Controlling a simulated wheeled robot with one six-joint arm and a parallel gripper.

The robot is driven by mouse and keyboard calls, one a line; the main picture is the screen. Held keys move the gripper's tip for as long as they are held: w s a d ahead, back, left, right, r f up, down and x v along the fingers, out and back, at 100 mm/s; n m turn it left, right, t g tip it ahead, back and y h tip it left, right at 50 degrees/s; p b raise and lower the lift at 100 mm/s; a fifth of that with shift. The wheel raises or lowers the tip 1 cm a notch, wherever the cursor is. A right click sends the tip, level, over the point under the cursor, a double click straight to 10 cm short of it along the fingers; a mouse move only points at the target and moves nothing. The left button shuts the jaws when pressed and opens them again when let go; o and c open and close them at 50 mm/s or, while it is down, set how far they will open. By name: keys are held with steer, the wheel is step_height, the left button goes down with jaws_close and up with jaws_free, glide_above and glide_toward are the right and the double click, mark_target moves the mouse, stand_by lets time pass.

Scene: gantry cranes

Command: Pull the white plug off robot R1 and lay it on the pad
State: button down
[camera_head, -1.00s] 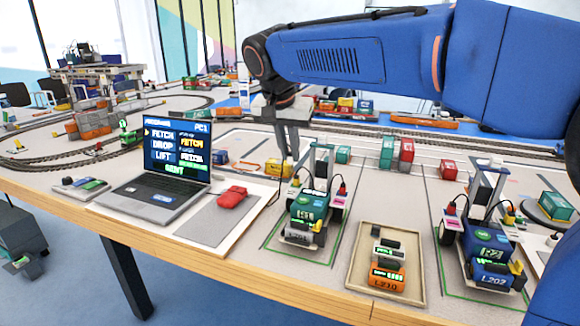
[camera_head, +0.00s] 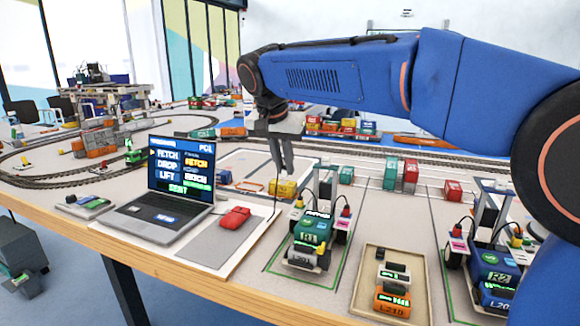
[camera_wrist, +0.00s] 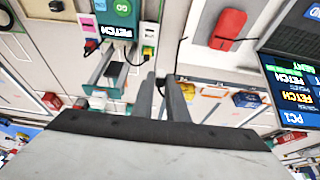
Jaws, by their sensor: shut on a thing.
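Robot R1 (camera_head: 308,236) is a green wheeled unit with a mast, standing at the table's front. A red plug (camera_head: 346,208) and a yellow plug (camera_head: 299,204) show on it. My gripper (camera_head: 284,168) is above the table, left of R1's mast and apart from it. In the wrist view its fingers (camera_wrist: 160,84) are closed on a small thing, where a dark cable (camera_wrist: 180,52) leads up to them. I take it for the white plug, mostly hidden by the fingers. The grey pad (camera_head: 206,246) lies between the laptop and R1, with a red mouse on it.
The laptop (camera_head: 145,215) stands open left of the pad. A red mouse (camera_head: 235,217) takes up the pad's far part; its near part is bare. A tray (camera_head: 365,285) with stacked blocks and robot R2 (camera_head: 490,262) stand right of R1. A yellow container (camera_head: 283,189) lies behind.

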steer(key=w+a, duration=1)
stand_by(0.9)
steer(key=shift+d+f, duration=0.1)
steer(key=shift+f, duration=7.5)
steer(key=shift+f, duration=0.55)
steer(key=c, duration=1.7)
jaws_free()
steer(key=shift+o, duration=0.2)
